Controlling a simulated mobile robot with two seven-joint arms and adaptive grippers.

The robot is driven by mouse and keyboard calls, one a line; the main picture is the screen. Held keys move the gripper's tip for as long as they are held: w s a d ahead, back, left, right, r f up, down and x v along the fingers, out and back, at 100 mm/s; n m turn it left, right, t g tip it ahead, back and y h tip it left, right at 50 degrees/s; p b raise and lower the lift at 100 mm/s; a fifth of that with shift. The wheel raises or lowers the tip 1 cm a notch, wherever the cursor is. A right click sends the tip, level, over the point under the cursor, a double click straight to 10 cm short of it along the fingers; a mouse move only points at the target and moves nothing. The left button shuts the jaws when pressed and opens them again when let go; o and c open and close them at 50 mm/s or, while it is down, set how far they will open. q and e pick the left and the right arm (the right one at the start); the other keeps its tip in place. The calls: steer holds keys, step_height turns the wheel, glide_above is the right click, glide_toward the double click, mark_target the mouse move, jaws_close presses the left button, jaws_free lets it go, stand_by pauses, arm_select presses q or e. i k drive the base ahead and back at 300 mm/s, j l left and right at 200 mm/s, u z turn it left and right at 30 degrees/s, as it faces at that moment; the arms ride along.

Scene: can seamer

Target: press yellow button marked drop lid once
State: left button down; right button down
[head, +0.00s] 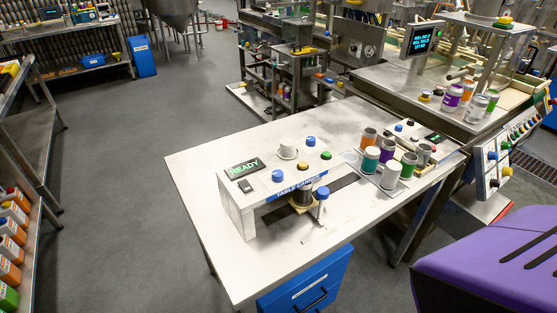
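The table canner (290,198) stands on the white table near the middle of the head view. Its small screen (244,168) reads READY in green. A yellow button (302,166) sits on its top panel between a blue button (278,176) and a green button (325,156). Another blue button (310,141) is behind them. Any marking beside the yellow button is too small to read. A white round part (288,152) sits on the top behind the yellow button. Neither of my grippers is in view, and nothing touches the buttons.
Several open cans with coloured bands, including a teal one (371,160), stand on a tray right of the canner. A blue drawer unit (306,284) is under the table's front edge. The white tabletop (210,165) is bare left of the canner.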

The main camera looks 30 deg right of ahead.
mark_target(302, 165)
steer(key=i+j, duration=0.2)
steer(key=j, duration=0.2)
steer(key=i+j, duration=0.2)
steer(key=j, duration=0.2)
steer(key=i+j+z, duration=0.1)
steer(key=i+j, duration=0.15)
steer(key=j+z, duration=0.15)
steer(key=z, duration=0.95)
